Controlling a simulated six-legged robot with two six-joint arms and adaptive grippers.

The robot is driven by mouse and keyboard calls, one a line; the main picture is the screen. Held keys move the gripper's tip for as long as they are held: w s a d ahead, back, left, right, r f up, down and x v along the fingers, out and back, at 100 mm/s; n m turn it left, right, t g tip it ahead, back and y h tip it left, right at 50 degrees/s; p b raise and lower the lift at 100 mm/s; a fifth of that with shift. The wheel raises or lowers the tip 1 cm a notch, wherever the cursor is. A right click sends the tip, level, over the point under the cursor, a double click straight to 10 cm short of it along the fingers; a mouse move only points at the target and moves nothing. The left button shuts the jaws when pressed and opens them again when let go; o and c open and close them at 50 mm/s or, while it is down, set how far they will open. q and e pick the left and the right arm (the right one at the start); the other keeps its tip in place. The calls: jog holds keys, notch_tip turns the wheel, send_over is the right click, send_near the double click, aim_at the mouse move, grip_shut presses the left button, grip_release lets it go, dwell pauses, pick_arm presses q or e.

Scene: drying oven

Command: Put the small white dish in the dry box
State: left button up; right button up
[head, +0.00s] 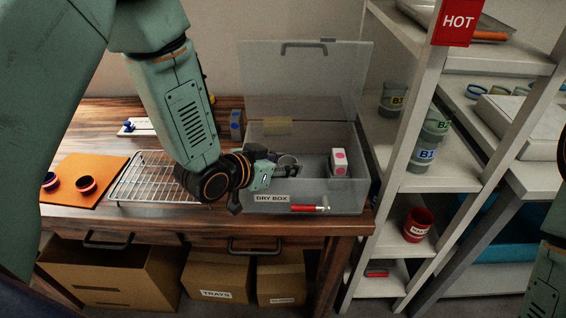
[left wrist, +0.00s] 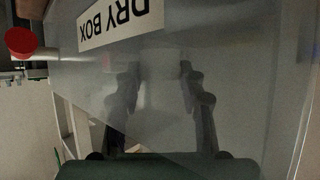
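The clear dry box (head: 340,200) stands on the wooden bench with its lid raised at the back. My left gripper (head: 299,178) is at the box, over its left part in the head view. My right gripper is out of view.
A white box with pink dots (head: 339,162) stands in the right part of the dry box. A wire rack (head: 150,178) and an orange mat (head: 85,180) lie to the left. A shelf unit (head: 450,170) with jars stands close on the right.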

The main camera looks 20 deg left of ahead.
pick_arm(q)
jog(key=o, duration=0.4)
jog(key=shift+s+a+f, duration=0.1)
jog(key=shift+s+f, duration=0.15)
jog(key=shift+f, duration=0.1)
jog(key=shift+r, duration=0.3)
jog(key=p+v, duration=0.1)
jog(key=v, duration=0.2)
jog(key=p+v, duration=0.1)
jog(key=v, duration=0.2)
jog(key=r+p+v, duration=0.1)
jog(key=v, duration=0.3)
jog(key=shift+w, duration=0.35)
jog(key=shift+p+v, duration=0.6)
jog(key=shift+v, duration=0.55)
jog(key=shift+s, duration=0.15)
